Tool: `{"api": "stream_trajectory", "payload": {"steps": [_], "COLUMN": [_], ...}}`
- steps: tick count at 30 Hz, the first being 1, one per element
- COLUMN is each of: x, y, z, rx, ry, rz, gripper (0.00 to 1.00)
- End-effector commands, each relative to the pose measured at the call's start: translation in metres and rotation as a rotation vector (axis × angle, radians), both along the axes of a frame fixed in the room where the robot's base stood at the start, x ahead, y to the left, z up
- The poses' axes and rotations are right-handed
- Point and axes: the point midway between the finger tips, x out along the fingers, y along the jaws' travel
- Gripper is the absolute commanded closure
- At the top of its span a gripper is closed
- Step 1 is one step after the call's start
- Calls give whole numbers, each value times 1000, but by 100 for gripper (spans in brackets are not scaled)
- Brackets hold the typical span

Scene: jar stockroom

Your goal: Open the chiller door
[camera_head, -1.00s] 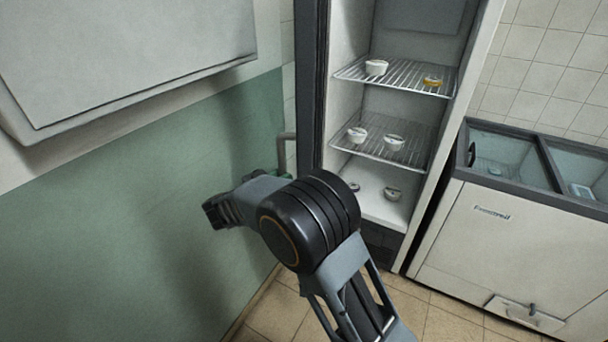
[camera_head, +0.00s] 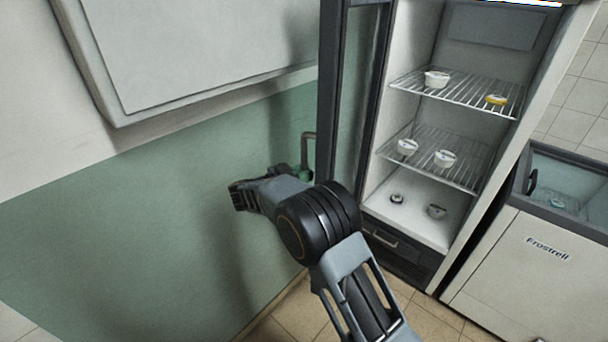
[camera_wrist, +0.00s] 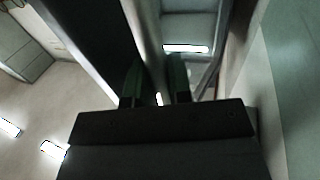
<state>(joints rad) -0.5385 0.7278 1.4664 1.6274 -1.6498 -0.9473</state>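The chiller (camera_head: 448,35) is a tall white cabinet with a dark lower drawer, right of centre in the head view. Its dark-framed door (camera_head: 333,100) stands open on the left, seen nearly edge-on with some inner face showing. The grey tubular handle (camera_head: 308,142) is on the door's outer side. My gripper (camera_head: 303,174) is at the handle's lower end, mostly hidden by my arm; a green fingertip shows. In the wrist view the green fingers of my gripper (camera_wrist: 155,85) lie on both sides of a narrow bar that appears to be the handle. The grip itself is dim.
Wire shelves (camera_head: 455,92) inside the chiller hold several small jars. A white chest freezer (camera_head: 530,265) stands to the right. A green and white wall (camera_head: 130,220) with a projecting pale box (camera_head: 200,45) is on the left. Tiled floor (camera_head: 425,318) shows below the chiller.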

Motion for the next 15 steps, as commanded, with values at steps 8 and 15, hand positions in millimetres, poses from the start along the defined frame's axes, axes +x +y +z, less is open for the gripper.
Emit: {"api": "stream_trajectory", "payload": {"steps": [8,15], "x": [0,-1], "y": [2,4], "z": [2,1], "rx": [0,1], "ry": [-3,-3], "rz": [4,5], "gripper": [57,57]}}
